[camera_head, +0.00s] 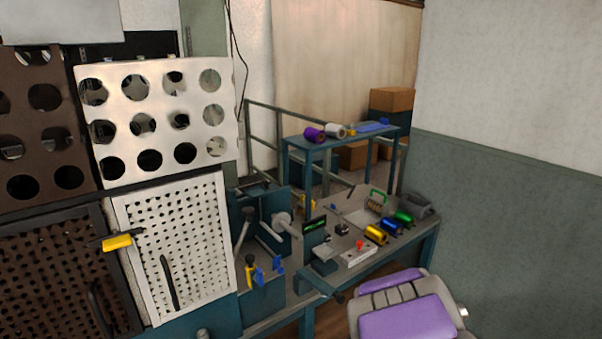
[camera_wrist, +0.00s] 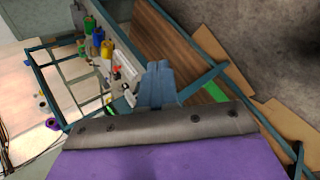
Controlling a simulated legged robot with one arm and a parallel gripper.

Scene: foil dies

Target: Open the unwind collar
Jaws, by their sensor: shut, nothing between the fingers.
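The teal foil machine (camera_head: 262,235) stands left of centre in the head view. A pale round hub on a shaft (camera_head: 282,224) shows on it; this may be the unwind collar, but it is too small to tell whether it is open or shut. My gripper (camera_head: 395,295), purple and grey, is at the bottom right of the head view, in front of the bench and apart from the hub. It is shut and empty. In the wrist view its grey edge (camera_wrist: 165,124) and purple body fill the bottom.
Yellow (camera_head: 376,235), blue (camera_head: 392,227) and green (camera_head: 404,217) foil rolls lie on the bench. A perforated white panel (camera_head: 180,250) stands at left. A shelf (camera_head: 320,143) holds purple and white rolls.

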